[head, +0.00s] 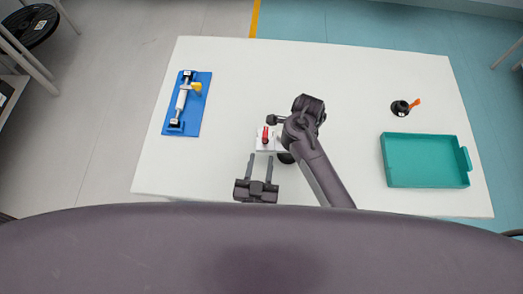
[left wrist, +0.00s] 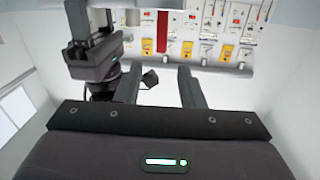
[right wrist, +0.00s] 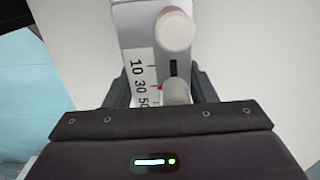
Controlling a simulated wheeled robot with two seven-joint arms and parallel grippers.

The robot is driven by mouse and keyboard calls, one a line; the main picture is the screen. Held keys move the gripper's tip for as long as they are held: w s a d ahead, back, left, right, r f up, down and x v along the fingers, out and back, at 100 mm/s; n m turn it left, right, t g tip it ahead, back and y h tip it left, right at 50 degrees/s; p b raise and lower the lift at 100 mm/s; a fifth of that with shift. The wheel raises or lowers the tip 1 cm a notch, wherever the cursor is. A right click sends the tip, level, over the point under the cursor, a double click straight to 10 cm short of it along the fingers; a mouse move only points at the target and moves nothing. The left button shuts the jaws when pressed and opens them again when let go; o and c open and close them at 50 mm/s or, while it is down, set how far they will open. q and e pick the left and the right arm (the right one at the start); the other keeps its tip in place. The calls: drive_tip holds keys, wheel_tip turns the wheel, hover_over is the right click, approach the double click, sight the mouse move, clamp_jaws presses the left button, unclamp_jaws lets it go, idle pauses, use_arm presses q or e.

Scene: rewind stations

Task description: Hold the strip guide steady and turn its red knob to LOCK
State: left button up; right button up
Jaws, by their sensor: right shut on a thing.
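The strip guide (head: 262,149) is a small white block near the middle of the table's front part. Its red knob (head: 265,136) shows on top as a narrow handle pointing away from me; no LOCK mark is readable. My right gripper (right wrist: 162,80) is shut on the guide, reaching it from the right. In the right wrist view the guide's white body (right wrist: 135,12) has a number scale and round pale knobs between the fingers. My left gripper (head: 261,165) is open and empty, just in front of the guide, fingers pointing towards it.
A blue board (head: 190,118) with a white roller and yellow part lies at the left. A teal tray (head: 427,184) lies at the right, with a black round piece with an orange tab (head: 401,107) behind it. The white table (head: 330,65) is clear at the back.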

sight(266, 129)
use_arm(q)
drive_tip(key=w+d+r+m+g, duration=0.1)
drive_tip(key=d+r+m, duration=0.15)
drive_tip(key=m, duration=0.85)
drive_tip(key=w+d+r+m+g, duration=0.1)
drive_tip(key=w+d+r+m, duration=0.15)
drive_tip(key=m, duration=0.85)
drive_tip(key=a+f+m, duration=0.1)
drive_tip(key=m, duration=0.3)
drive_tip(key=a+m+g, duration=0.1)
drive_tip(key=a+m, duration=0.1)
drive_tip(key=m, duration=0.3)
drive_tip(key=a+f+m+g, duration=0.1)
drive_tip(key=m, duration=0.3)
drive_tip(key=shift+w+a+f+m, duration=0.1)
drive_tip(key=shift+a+f+m, duration=0.15)
drive_tip(key=shift+f+m, duration=0.1)
drive_tip(key=shift+g, duration=0.3)
drive_tip(key=x, duration=0.8)
drive_tip(key=shift+w+a+f, duration=0.2)
drive_tip(key=shift+w+f, duration=0.05)
drive_tip(key=shift+w, duration=0.1)
